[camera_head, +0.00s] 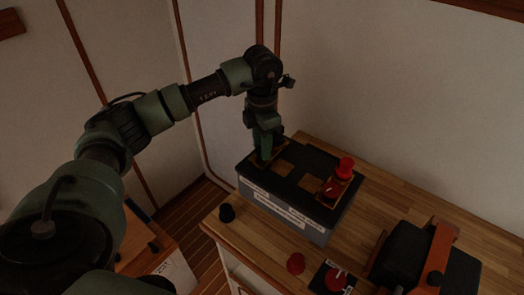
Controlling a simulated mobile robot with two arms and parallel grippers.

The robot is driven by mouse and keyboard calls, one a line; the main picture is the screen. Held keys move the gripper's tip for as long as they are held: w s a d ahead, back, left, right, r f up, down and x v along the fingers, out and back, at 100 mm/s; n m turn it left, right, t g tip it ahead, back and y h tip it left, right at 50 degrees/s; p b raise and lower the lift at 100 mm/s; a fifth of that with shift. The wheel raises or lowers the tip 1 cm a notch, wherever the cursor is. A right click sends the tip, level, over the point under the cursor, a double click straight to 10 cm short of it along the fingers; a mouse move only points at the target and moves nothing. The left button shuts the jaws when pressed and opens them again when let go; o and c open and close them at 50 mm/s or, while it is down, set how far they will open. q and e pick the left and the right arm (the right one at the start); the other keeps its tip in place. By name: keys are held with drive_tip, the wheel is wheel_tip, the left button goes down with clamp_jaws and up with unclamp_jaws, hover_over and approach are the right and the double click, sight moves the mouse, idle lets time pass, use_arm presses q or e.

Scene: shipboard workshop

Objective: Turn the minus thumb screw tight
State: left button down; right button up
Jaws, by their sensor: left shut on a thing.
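The battery (282,210) is a dark grey box with white labels, standing on the wooden bench. My left gripper (263,156) reaches down onto the terminal at the battery's far left corner, where it is shut. The minus thumb screw is hidden in and behind the jaws, so how far it is turned cannot be seen. A red thumb screw (345,165) stands upright on the other terminal, at the right side of the battery top. My right gripper is not in view.
A black cap (227,213) and a red cap (296,263) lie on the bench in front of the battery. A red switch (335,279) on a dark plate is at the front edge. A black box with an orange strap (439,258) stands at right. Bench (390,205) behind is clear.

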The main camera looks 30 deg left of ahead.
use_arm(q)
drive_tip(key=m+b, duration=0.3)
drive_tip(key=m, duration=0.2)
drive_tip(key=shift+w+f+m, duration=0.1)
drive_tip(key=shift+m, duration=0.2)
drive_tip(key=m+b, duration=0.1)
drive_tip(key=m, duration=0.2)
drive_tip(key=shift+b, duration=0.3)
drive_tip(key=shift+m+b, duration=0.45)
drive_tip(key=shift+m, duration=1.25)
drive_tip(key=c, duration=1)
unclamp_jaws()
wheel_tip(320, 180, up, 8)
drive_tip(key=shift+r+b, duration=0.1)
drive_tip(key=shift+b, duration=0.3)
